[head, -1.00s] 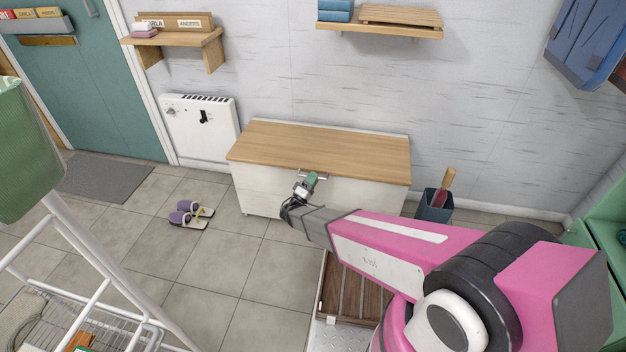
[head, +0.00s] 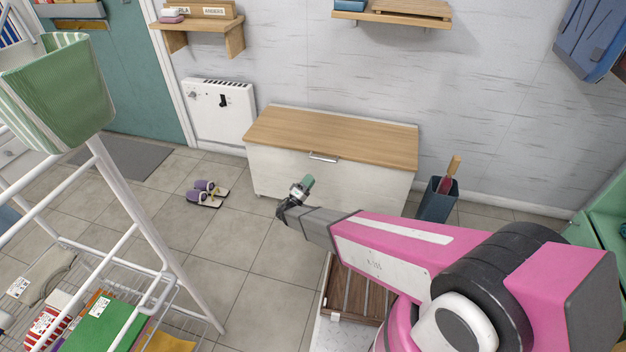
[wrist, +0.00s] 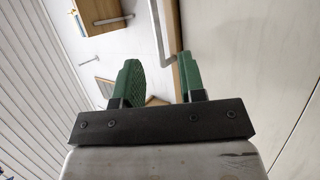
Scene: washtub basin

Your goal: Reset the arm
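My gripper (head: 306,184) is at the end of my pink arm, in front of the white chest with a wooden top (head: 335,133). In the wrist view, its two green fingers (wrist: 157,80) stand apart with nothing between them. The chest's metal handle (head: 323,157) is just above the gripper in the head view. The handle also shows beyond the fingers in the wrist view (wrist: 157,35). The fingers appear clear of it.
A white rack (head: 150,225) with a green fabric basket (head: 60,85) stands at the left. Purple slippers (head: 208,193) lie on the tiles. A dark bin (head: 437,203) is right of the chest. A slatted wooden piece (head: 352,292) lies under my arm.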

